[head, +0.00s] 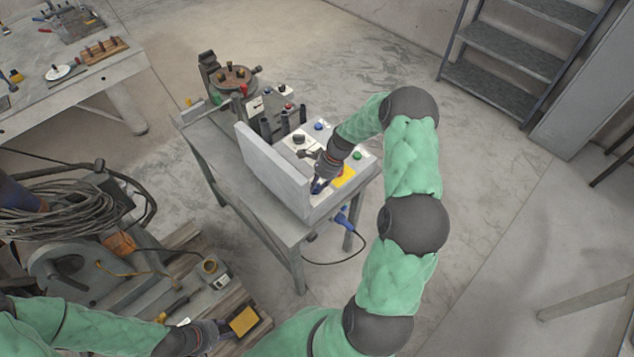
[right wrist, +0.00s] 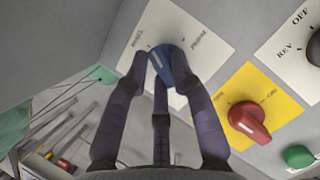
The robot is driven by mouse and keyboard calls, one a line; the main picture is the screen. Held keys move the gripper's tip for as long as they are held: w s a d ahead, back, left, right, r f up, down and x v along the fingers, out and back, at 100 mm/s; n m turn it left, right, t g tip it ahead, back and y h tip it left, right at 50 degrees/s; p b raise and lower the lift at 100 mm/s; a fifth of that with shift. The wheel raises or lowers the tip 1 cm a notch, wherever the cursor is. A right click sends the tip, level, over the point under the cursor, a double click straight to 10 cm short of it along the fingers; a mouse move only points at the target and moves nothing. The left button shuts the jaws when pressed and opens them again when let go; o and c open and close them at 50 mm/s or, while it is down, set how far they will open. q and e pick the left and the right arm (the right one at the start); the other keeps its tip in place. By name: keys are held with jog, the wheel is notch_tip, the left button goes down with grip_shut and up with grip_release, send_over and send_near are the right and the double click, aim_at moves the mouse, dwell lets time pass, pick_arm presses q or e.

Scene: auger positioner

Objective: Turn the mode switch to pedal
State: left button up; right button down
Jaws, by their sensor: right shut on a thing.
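The mode switch is a blue knob (right wrist: 165,68) on a white label plate (right wrist: 190,38), in the right wrist view. The plate's lettering is turned and too blurred to read surely. My right gripper (right wrist: 160,75) is shut on the blue knob, its dark fingers around it. In the head view my right gripper (head: 318,183) reaches down to the near end of the control panel (head: 327,193), and the knob is mostly hidden there. My left gripper (head: 225,330) is low in the head view, beside a yellow object (head: 243,321); its opening is unclear.
Beside the blue knob are a red knob (right wrist: 248,118) on a yellow plate, a green button (right wrist: 298,156) and a black OFF/REV knob (right wrist: 315,48). A grey upright plate (head: 272,170) stands left of the panel. A cable coil (head: 70,185) lies left.

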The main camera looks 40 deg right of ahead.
jog(key=m, duration=0.1)
jog(key=m+t+p, duration=0.1)
jog(key=m, duration=0.1)
jog(key=m+h+p, duration=0.1)
jog(key=shift+s+a+m, duration=0.1)
jog(key=shift+a+m, duration=0.2)
jog(key=shift+m, duration=0.1)
jog(key=m+t+p, duration=0.1)
jog(key=m, duration=0.1)
jog(key=shift+a+m+h+p, duration=0.1)
jog(key=shift+m+h+p, duration=0.2)
jog(key=shift+h+p, duration=0.1)
jog(key=shift+m+h, duration=0.5)
jog(key=shift+m, duration=0.7)
jog(key=shift+a+m+t+h, duration=0.1)
jog(key=shift+m+t+h, duration=0.35)
jog(key=shift+m, duration=0.95)
jog(key=c, duration=1)
grip_release()
jog(key=shift+w, duration=0.25)
jog(key=shift+c, duration=0.2)
jog(key=shift+s, duration=0.1)
